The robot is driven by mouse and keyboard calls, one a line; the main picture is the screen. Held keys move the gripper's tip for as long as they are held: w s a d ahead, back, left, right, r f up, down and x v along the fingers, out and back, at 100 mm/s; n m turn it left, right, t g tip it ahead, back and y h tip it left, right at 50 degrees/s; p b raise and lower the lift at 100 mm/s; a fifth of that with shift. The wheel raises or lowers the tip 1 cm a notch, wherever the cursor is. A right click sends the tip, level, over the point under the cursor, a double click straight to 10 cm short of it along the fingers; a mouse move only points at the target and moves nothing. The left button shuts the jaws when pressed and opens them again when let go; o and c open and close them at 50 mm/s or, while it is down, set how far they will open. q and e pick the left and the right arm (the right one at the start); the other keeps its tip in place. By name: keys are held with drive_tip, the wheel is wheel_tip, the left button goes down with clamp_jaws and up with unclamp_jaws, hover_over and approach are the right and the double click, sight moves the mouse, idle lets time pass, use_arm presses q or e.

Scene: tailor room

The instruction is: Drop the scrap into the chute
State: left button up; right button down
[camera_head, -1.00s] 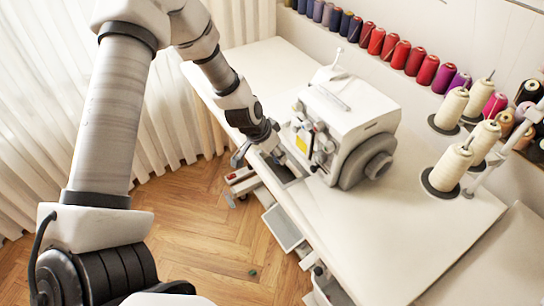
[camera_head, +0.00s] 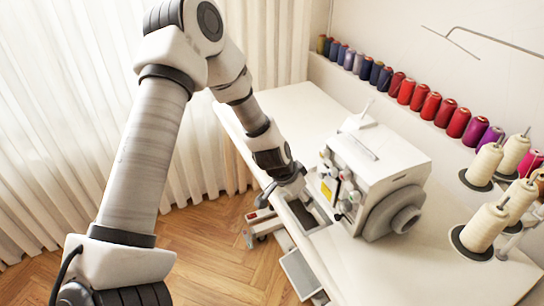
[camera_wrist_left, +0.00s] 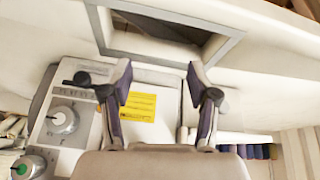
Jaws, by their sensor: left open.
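My left gripper (camera_head: 283,190) is open at the table's left edge, beside the white sewing machine (camera_head: 378,165). In the left wrist view the gripper (camera_wrist_left: 158,74) has its two fingers apart with nothing between them. A framed rectangular opening in the tabletop, which looks like the chute (camera_head: 304,216), lies just in front of the machine, close to the gripper. In the left wrist view the chute (camera_wrist_left: 228,46) shows its pale rim and dark inside just beyond the fingertips. I cannot make out the scrap in any view. My right gripper is not in view.
The machine's front has knobs and a yellow label (camera_wrist_left: 140,106), close to the fingers. White thread cones (camera_head: 487,160) stand at the table's right. A row of coloured spools (camera_head: 430,107) runs along the wall. A pale tray (camera_head: 298,272) is below the table edge.

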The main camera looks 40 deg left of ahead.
use_arm(q)
drive_tip(key=s+a, duration=0.4)
drive_tip(key=s, duration=0.7)
drive_tip(key=shift+s+a+r, duration=0.15)
drive_tip(key=shift+a, duration=0.15)
idle(0.6)
